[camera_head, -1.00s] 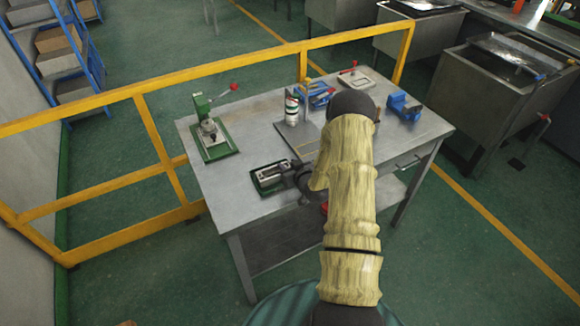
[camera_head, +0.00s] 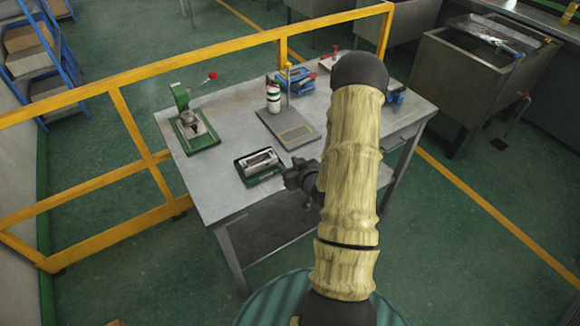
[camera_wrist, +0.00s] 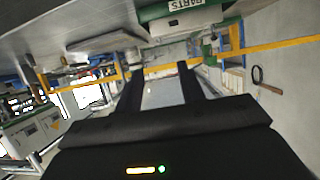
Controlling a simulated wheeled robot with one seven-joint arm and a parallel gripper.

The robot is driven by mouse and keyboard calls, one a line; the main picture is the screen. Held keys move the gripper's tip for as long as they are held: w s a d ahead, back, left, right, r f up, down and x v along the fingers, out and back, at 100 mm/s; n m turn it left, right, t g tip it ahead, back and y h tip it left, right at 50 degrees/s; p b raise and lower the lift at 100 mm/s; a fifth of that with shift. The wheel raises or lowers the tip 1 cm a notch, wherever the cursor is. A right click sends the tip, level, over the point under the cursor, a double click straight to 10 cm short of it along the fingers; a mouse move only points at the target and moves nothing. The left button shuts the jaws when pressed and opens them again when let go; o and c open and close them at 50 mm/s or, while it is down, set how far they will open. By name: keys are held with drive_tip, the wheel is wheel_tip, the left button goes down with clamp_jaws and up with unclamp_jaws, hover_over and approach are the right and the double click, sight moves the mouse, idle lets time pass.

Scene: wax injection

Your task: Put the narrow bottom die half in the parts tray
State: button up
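The parts tray (camera_head: 245,180) is a small green-rimmed tray near the front edge of the grey table. A grey metal block (camera_head: 261,161) lies in it; I cannot tell for sure that it is the narrow bottom die half. My gripper (camera_head: 290,175) is just right of the tray, apart from it and partly hidden by my arm. In the wrist view the tray (camera_wrist: 180,25) shows at the top with its PARTS label. My gripper's two fingers (camera_wrist: 162,80) are spread there, with nothing held between them.
A green lever press (camera_head: 195,130) stands at the table's back left. A grey plate (camera_head: 275,122) with a yellow outline lies behind the tray, with a white bottle (camera_head: 273,97) at its back. Blue tools (camera_head: 299,80) are farther back. A yellow railing (camera_head: 130,130) runs behind the table.

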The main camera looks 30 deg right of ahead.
idle(0.6)
drive_tip(key=s+a+r+g, duration=1.1)
drive_tip(key=s+a+r, duration=0.3)
drive_tip(key=s+a, duration=0.2)
drive_tip(key=shift+a, duration=1)
